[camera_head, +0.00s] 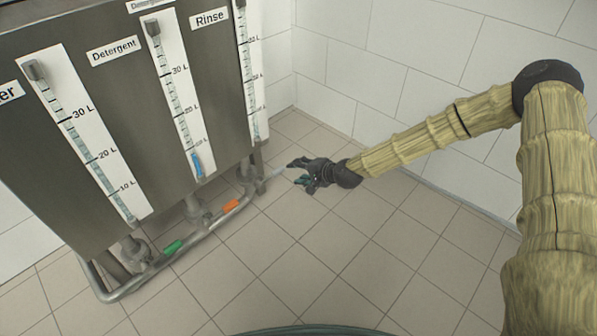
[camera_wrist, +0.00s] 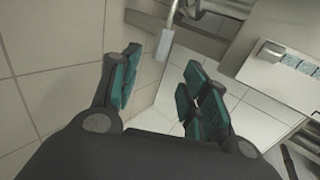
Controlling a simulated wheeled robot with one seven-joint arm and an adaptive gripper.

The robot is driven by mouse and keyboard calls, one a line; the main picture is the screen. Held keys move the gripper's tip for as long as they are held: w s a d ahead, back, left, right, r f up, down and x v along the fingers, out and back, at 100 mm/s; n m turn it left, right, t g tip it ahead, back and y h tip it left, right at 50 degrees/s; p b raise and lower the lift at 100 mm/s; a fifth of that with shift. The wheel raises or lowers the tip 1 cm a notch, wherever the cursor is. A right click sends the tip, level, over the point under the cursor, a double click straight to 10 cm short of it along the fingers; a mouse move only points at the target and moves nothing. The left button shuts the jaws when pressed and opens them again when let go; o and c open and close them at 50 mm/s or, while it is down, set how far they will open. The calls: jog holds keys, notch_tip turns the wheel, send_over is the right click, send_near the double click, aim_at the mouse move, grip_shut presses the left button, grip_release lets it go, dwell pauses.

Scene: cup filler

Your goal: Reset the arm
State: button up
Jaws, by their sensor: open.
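My arm, in a yellowish ribbed cover, reaches from the right side of the head view toward the middle. My gripper (camera_head: 306,173) is at its end, just right of the metal tank unit (camera_head: 40,157). In the wrist view my gripper (camera_wrist: 152,88) has its two green-padded fingers spread apart with nothing between them. A pale handle (camera_wrist: 165,44) on the pipe lies beyond the fingertips; in the head view this pale handle (camera_head: 276,173) lies just left of the gripper, and the gap between them is small.
A pipe (camera_head: 150,277) runs low along the tanks with a green handle (camera_head: 172,247) and an orange handle (camera_head: 231,206). Level gauges labelled Detergent and Rinse are on the tanks. White tiled walls (camera_head: 400,50) stand behind. The tiled floor (camera_head: 330,250) in front is clear.

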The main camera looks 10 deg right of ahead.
jog(key=s+a+f+n+g+h+p, duration=0.15)
jog(key=s+f, duration=0.25)
jog(key=s, duration=0.4)
jog(key=s+a+f+n+g, duration=0.2)
jog(key=s+f, duration=0.1)
jog(key=s, duration=0.6)
jog(key=s+a+f+n+g+p, duration=0.15)
jog(key=s+f, duration=0.25)
jog(key=s, duration=0.4)
jog(key=s+d+r+n+g+h+p, duration=0.15)
jog(key=s+d, duration=0.25)
jog(key=s, duration=0.4)
jog(key=s+d+n+g+h, duration=0.1)
jog(key=s+d+n+h, duration=0.1)
jog(key=s+d, duration=0.35)
jog(key=s+d+n+g+h+p, duration=0.1)
jog(key=s+d+n, duration=0.1)
jog(key=s, duration=0.8)
notch_tip(320, 180, up, 39)
jog(key=s+d+p, duration=0.1)
jog(key=d+p, duration=0.1)
jog(key=p, duration=3.5)
jog(key=shift+h+p, duration=0.3)
jog(key=shift+h, duration=0.1)
jog(key=shift+g, duration=0.25)
